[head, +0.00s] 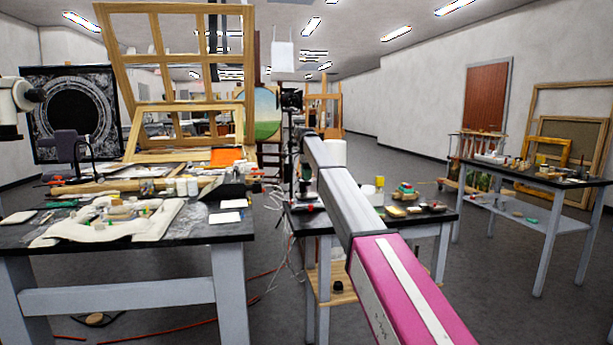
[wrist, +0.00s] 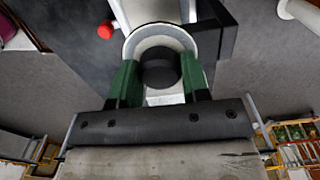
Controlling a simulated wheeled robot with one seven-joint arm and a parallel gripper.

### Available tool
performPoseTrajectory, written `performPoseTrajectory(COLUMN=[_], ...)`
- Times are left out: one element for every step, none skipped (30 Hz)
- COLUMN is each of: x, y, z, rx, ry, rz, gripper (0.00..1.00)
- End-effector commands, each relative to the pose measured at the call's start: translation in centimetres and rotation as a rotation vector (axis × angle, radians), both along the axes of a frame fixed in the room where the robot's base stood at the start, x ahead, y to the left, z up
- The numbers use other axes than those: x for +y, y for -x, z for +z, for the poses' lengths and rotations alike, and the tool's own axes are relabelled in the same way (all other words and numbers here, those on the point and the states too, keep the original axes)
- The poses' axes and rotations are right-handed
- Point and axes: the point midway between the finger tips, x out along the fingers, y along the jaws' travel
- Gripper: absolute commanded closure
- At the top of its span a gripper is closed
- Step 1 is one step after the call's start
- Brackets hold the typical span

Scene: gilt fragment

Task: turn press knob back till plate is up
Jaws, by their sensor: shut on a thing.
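In the wrist view my gripper (wrist: 160,66) has its two green fingers shut on the sides of a dark round knob (wrist: 159,74). A pale ring-shaped rim curves around the far side of the knob. A light grey part of the press (wrist: 150,12) runs away beyond the rim, with a dark block to its right. A small red ball (wrist: 107,30) sticks out on its left. I cannot make out the plate or its height. In the head view my arm reaches over the small middle table, and I cannot clearly see the gripper or the knob there.
A large table (head: 130,231) with tools, jars and a wooden frame stands at left. The small middle table (head: 430,217) holds several small items beside my arm. Another table (head: 530,178) stands at right. Grey floor is open between the tables; a red cable lies on it.

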Motion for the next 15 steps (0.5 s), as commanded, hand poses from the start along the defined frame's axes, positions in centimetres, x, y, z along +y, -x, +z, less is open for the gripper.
performPoseTrajectory(x=[0.00, 0.00, 0.01, 0.01, 0.01, 0.01, 0.01, 0.01, 0.01, 0.01, 0.01, 0.01, 0.01, 0.01, 0.01], y=[-0.02, -0.02, -0.03, -0.03, -0.03, -0.03, -0.04, -0.04, -0.04, -0.04, -0.05, -0.05, -0.05, -0.05, -0.06], z=[0.07, 0.07, 0.07, 0.07, 0.08, 0.08, 0.08, 0.08, 0.08, 0.08, 0.08, 0.08, 0.09, 0.09, 0.09], rx=[0.000, 0.000, 0.000, 0.000, 0.000, 0.000, 0.000, 0.000, 0.000, 0.000, 0.000, 0.000, 0.000, -0.001, -0.001], ry=[0.000, 0.000, 0.000, 0.000, 0.000, 0.000, 0.000, 0.000, 0.000, 0.000, 0.000, 0.000, 0.000, 0.000, 0.000], rz=[0.045, 0.073, 0.111, 0.140, 0.168, 0.206, 0.234, 0.263, 0.301, 0.329, 0.358, 0.396, 0.424, 0.453, 0.491], gripper=[0.82, 0.82, 0.82, 0.82, 0.82, 0.82, 0.82, 0.82, 0.82, 0.82, 0.82, 0.82, 0.82, 0.82, 0.82])
